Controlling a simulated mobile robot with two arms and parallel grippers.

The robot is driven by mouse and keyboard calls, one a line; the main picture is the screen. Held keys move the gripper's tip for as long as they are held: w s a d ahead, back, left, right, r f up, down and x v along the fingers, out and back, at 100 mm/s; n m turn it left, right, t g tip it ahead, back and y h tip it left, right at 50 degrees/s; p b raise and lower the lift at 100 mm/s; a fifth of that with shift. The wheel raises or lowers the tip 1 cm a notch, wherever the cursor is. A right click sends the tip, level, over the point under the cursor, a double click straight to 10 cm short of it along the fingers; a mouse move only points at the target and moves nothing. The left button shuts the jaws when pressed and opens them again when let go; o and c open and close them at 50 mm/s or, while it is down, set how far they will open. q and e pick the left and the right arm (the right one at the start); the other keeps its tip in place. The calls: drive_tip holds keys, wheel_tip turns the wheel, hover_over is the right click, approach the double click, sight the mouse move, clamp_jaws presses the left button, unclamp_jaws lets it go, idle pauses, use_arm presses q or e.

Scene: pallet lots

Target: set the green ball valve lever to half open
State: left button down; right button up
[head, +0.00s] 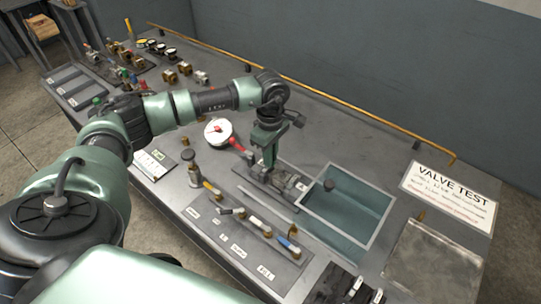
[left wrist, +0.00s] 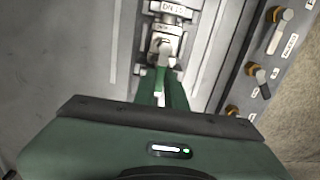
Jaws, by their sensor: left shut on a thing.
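My left gripper (head: 268,163) points down at the test fixture in the middle of the bench. In the left wrist view its fingers (left wrist: 161,86) are closed around a narrow green piece, seemingly the green ball valve lever (left wrist: 160,77). The fingers hide most of the lever, so its exact angle cannot be told. The valve body (left wrist: 165,48), grey and metallic, sits just beyond the fingertips, clamped in the fixture (head: 287,181). My right gripper is not in view.
A water tank (head: 372,244) lies right of the fixture. A round gauge (head: 218,132) with a red lever beside it (head: 240,147) stands to the left. Several valves with levers (head: 258,225) line the front. A VALVE TEST sign (head: 450,195) and brass rail (head: 330,97) are behind.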

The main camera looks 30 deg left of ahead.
use_arm(q)
drive_tip(key=shift+s+f+n+b, duration=0.15)
drive_tip(key=shift+s+n+b, duration=0.15)
drive_tip(key=shift+n+b, duration=0.35)
drive_tip(key=n, duration=0.1)
drive_tip(key=s+n+b, duration=0.1)
drive_tip(key=n, duration=0.1)
drive_tip(key=shift+d+n, duration=0.1)
drive_tip(key=shift+n, duration=0.15)
drive_tip(key=shift+s+d+n+b, duration=0.25)
drive_tip(key=shift+n+b, duration=0.3)
drive_tip(key=shift+n, duration=0.35)
drive_tip(key=shift+s+d+n+b, duration=0.1)
drive_tip(key=shift+s+n+b, duration=0.2)
drive_tip(key=shift+n+b, duration=0.45)
drive_tip(key=shift+n, duration=0.25)
drive_tip(key=c, duration=1.5)
unclamp_jaws()
drive_tip(key=shift+o, duration=0.2)
